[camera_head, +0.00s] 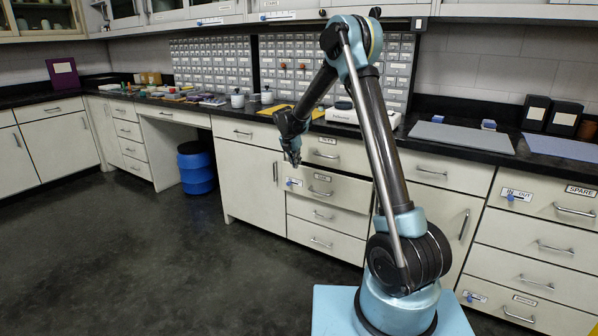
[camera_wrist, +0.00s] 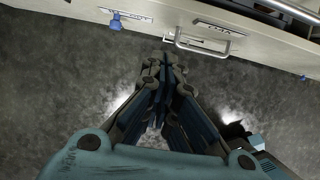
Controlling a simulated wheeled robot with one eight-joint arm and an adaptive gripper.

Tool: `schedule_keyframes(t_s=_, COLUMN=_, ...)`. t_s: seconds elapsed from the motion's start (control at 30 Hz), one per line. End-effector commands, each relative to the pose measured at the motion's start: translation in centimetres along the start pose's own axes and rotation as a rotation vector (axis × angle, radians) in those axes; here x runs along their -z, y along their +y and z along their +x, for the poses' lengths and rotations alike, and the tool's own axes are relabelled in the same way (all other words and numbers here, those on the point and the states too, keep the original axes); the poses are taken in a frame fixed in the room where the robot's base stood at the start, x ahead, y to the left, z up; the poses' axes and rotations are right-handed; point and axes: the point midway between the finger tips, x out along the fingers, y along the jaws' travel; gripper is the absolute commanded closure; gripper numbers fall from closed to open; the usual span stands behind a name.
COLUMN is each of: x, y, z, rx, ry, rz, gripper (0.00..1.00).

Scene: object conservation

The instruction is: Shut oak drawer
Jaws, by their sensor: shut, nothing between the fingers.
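The drawer (camera_head: 345,194), second down in the middle stack, stands partly pulled out. Its front has a metal handle (camera_head: 320,191), a small label too small to read surely, and a blue knob (camera_head: 292,183) at the left. In the wrist view the drawer front (camera_wrist: 165,30) runs across the top, with its handle (camera_wrist: 205,46) and blue knob (camera_wrist: 117,21). My gripper (camera_head: 294,160) is shut and empty, near the drawer's left part. In the wrist view its fingertips (camera_wrist: 165,62) point towards the front between knob and handle. I cannot tell whether they touch it.
Another drawer (camera_head: 340,153) above looks closed, and more drawers are below. The black countertop (camera_head: 470,138) overhangs the fronts and carries trays and a white scale. A blue barrel (camera_head: 196,168) stands to the left. The dark floor (camera_head: 150,250) in front is clear.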

Motion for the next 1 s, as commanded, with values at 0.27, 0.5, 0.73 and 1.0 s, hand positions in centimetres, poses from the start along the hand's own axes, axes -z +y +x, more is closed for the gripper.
schedule_keyframes(t_s=0.27, x=0.1, y=0.0, z=-2.8, rx=0.000, ry=-0.001, rz=-0.001, gripper=1.00)
schedule_keyframes(t_s=0.5, x=1.6, y=-2.8, z=-1.9, rx=0.009, ry=-0.108, rz=0.002, gripper=1.00)
schedule_keyframes(t_s=0.73, x=4.0, y=-8.2, z=-1.1, rx=0.007, ry=-0.302, rz=0.002, gripper=1.00)
schedule_keyframes(t_s=1.0, x=5.1, y=-11.2, z=-1.3, rx=0.000, ry=-0.405, rz=0.000, gripper=1.00)
